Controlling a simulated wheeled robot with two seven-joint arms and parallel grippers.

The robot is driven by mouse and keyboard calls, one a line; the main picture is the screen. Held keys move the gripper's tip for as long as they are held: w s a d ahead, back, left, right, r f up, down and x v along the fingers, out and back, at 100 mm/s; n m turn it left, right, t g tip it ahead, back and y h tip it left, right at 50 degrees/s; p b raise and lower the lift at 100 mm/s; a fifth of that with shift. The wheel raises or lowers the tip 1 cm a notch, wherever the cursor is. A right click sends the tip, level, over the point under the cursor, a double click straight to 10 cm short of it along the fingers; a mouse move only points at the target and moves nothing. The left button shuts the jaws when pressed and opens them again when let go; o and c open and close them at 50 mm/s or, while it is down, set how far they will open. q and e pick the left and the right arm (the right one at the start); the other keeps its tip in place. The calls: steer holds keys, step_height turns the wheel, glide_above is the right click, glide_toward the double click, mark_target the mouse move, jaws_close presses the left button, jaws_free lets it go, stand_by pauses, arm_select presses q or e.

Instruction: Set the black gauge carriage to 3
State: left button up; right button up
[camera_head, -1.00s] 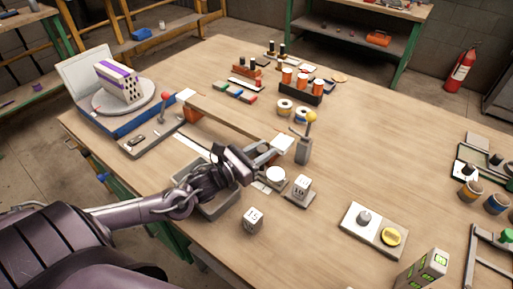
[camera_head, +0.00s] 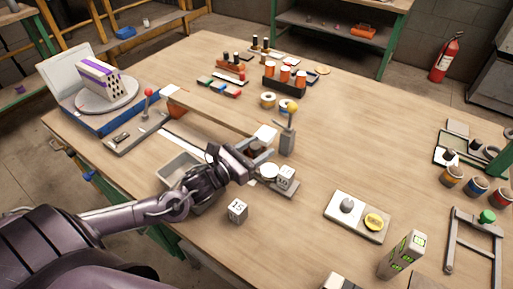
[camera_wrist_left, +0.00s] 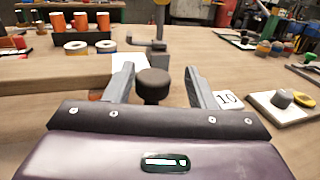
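My left gripper (camera_head: 263,151) is open, low over the table at the near end of a long wooden beam (camera_head: 225,113). A dark round knob (camera_wrist_left: 153,86) stands between its spread fingers in the left wrist view, with a visible gap to each finger. It also shows as a dark spot in the head view (camera_head: 257,147). It looks like the black gauge carriage, but its base is hidden by my gripper. A pale strip (camera_head: 190,143) runs beside the beam; no scale numbers are readable. My right gripper is not in view.
A block marked 15 (camera_head: 237,210) and a grey tray (camera_head: 178,168) are nearby.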

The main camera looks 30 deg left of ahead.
arm_select(q)
steer(key=shift+a, duration=0.1)
steer(key=shift+s+a+f, duration=0.1)
steer(key=shift+s+a, duration=0.05)
steer(key=shift+s, duration=0.15)
steer(key=v, duration=0.6)
steer(key=shift+s, duration=0.6)
